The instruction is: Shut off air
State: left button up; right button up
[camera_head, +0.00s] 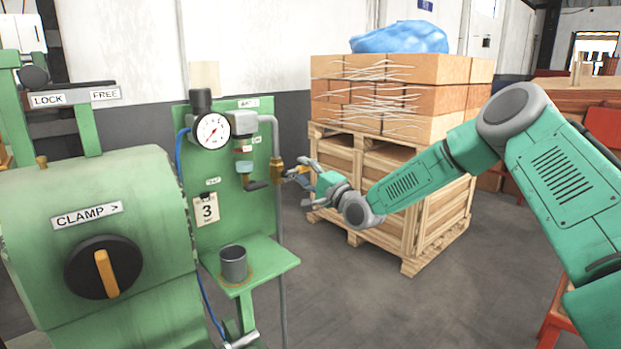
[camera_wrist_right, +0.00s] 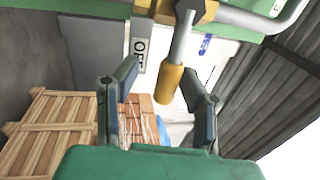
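The brass air valve (camera_head: 277,168) sits on the grey vertical pipe at the right edge of the green panel. In the right wrist view the valve body (camera_wrist_right: 188,9) is at the top, and its grey lever with an orange-yellow grip (camera_wrist_right: 169,84) points towards my gripper. My right gripper (camera_head: 297,174) is beside the valve, its fingers reaching left towards it. In the wrist view the right gripper (camera_wrist_right: 160,75) is open, with the lever's grip between the fingers and a gap visible on both sides. My left gripper is not in view.
The green panel (camera_head: 258,221) carries a pressure gauge (camera_head: 212,131) and a shelf with a grey cup (camera_head: 233,264). A green machine with a clamp knob (camera_head: 103,267) stands left. A crate (camera_head: 428,222) stacked with boxes stands behind my right arm. A partly hidden label (camera_wrist_right: 138,50) shows beside the lever.

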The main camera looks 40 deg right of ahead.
jog(key=v, duration=1.2)
jog(key=shift+f, duration=0.15)
jog(key=shift+d, duration=0.1)
jog(key=s+a+f+n+g+y, duration=0.1)
jog(key=s+a+f+n+g, duration=0.4)
jog(key=a+f, duration=0.5)
jog(key=s+a+f+n+g+y, duration=0.1)
jog(key=s+a+f+n+g, duration=0.45)
jog(key=f, duration=0.95)
jog(key=s+a+f+n+g+h, duration=0.1)
jog(key=s+a+f+n+g, duration=0.1)
jog(key=s, duration=0.7)
jog(key=s+a+f+n+g+h, duration=0.1)
jog(key=s+a+f+n+g, duration=0.1)
jog(key=s, duration=0.7)
jog(key=s+a+f+n+g+h, duration=0.1)
jog(key=s+f+n+g, duration=0.2)
jog(key=s+f+g, duration=0.2)
jog(key=shift+s+a+f+b, duration=0.45)
jog(key=shift+s+f, duration=0.6)
jog(key=shift+s, duration=0.9)
